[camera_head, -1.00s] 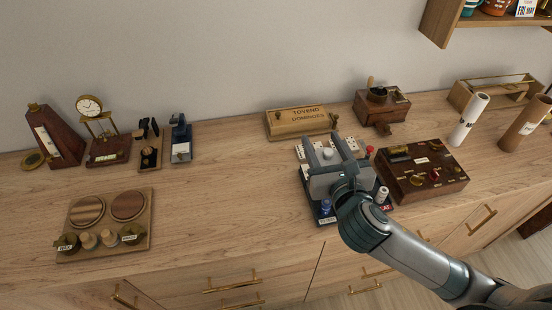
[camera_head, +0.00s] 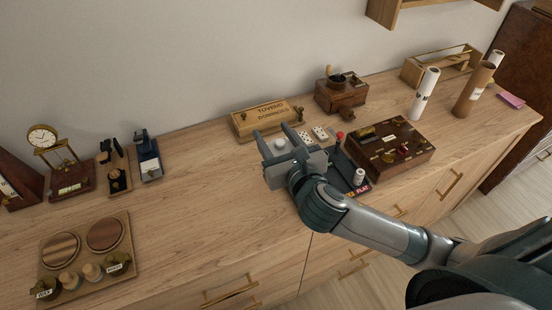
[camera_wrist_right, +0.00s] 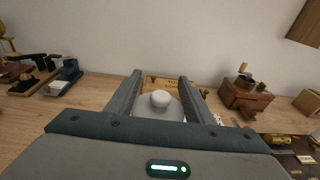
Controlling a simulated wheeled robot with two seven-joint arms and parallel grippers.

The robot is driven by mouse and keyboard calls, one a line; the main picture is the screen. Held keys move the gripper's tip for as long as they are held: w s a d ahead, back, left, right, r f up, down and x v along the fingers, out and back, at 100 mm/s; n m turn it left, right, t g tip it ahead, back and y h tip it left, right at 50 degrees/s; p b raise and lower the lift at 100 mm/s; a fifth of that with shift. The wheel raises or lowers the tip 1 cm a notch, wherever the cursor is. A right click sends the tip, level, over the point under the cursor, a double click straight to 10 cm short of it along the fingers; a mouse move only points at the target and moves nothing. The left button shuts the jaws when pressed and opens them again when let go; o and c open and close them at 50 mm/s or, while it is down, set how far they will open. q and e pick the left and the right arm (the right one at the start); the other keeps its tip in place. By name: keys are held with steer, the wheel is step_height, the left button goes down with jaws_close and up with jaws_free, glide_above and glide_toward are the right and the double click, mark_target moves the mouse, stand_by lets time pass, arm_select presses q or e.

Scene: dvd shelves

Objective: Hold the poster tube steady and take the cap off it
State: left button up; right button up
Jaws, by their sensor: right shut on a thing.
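A white tube (camera_head: 424,92) with dark lettering stands toward the back right of the counter in the head view. A brown tube (camera_head: 471,92) with a pale label stands to its right. A white cylinder end (camera_head: 496,57) shows at the brown tube's top; I cannot tell whether it is in it or behind it. My right gripper (camera_head: 280,141) is well left of both tubes, above the counter. It is shut on a pale round piece with a white knob (camera_wrist_right: 160,98), seen between its fingers in the right wrist view. My left gripper is not in view.
A domino box (camera_head: 268,120), a coffee grinder (camera_head: 341,92) and a dark control box (camera_head: 389,146) are around the right gripper. A wooden tray (camera_head: 455,64) is behind the tubes. A pink item (camera_head: 512,100) lies near the right edge. The counter's left middle is clear.

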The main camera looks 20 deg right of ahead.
arm_select(q)
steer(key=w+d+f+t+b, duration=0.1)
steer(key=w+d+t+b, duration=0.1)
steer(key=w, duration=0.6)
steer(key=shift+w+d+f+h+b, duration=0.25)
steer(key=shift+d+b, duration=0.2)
steer(key=shift+b, duration=0.3)
arm_select(e)
steer(key=w+d+f, duration=0.2)
steer(key=w+d, duration=0.1)
steer(key=w, duration=0.4)
steer(key=w+d+f+m+h, duration=0.1)
steer(key=w+d+f, duration=0.1)
steer(key=w, duration=0.4)
steer(key=shift+w+d+f, duration=0.25)
steer(key=shift+w+d, duration=0.1)
steer(key=shift+d, duration=0.25)
